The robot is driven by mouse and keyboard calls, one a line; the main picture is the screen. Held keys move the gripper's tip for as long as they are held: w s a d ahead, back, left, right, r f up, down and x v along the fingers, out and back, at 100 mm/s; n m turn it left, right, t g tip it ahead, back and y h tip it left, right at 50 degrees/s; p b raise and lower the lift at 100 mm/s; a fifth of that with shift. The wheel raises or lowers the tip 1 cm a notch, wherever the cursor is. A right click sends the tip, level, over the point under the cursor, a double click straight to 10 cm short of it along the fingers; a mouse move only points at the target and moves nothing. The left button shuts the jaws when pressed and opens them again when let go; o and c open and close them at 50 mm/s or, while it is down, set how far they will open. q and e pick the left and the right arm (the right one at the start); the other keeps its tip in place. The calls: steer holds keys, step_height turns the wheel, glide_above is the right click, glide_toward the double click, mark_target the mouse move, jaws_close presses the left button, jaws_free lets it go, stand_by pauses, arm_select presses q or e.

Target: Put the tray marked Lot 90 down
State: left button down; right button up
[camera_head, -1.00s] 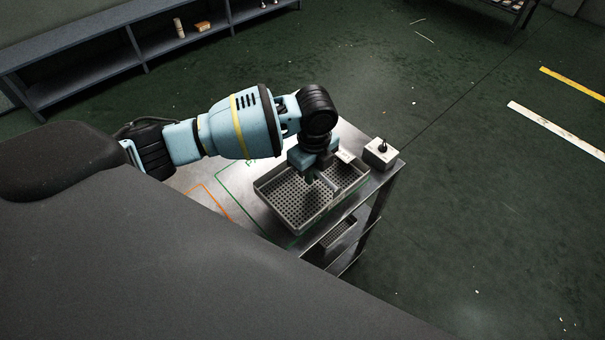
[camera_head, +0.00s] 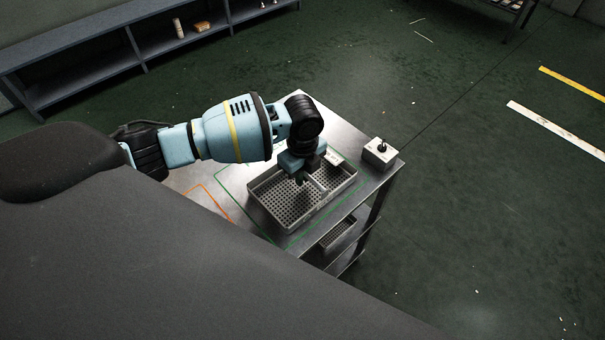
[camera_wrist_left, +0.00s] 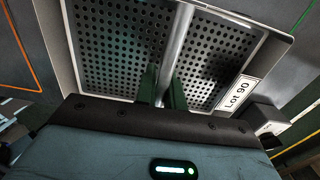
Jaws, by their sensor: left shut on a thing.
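The tray marked Lot 90 (camera_head: 283,222) is a grey perforated tray with a central bar. In the head view it is over the metal table top, inside or above the green outline (camera_head: 222,186); I cannot tell whether it touches the table. Its Lot 90 label (camera_wrist_left: 238,94) shows in the left wrist view. My left gripper (camera_head: 302,180) reaches down into the tray. In the left wrist view its fingers (camera_wrist_left: 163,88) are shut on the central bar of the tray. My right gripper is in neither view.
A small box with a black knob (camera_head: 380,153) stands at the table's right corner, close to the tray. An orange outline (camera_head: 212,197) lies left of the green one. A lower shelf (camera_head: 350,238) holds another perforated tray (camera_head: 338,233). A long grey shelf (camera_head: 90,62) stands at the back left.

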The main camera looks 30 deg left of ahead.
arm_select(q)
steer(key=shift+f, duration=0.1)
steer(key=c, duration=1.5)
jaws_free()
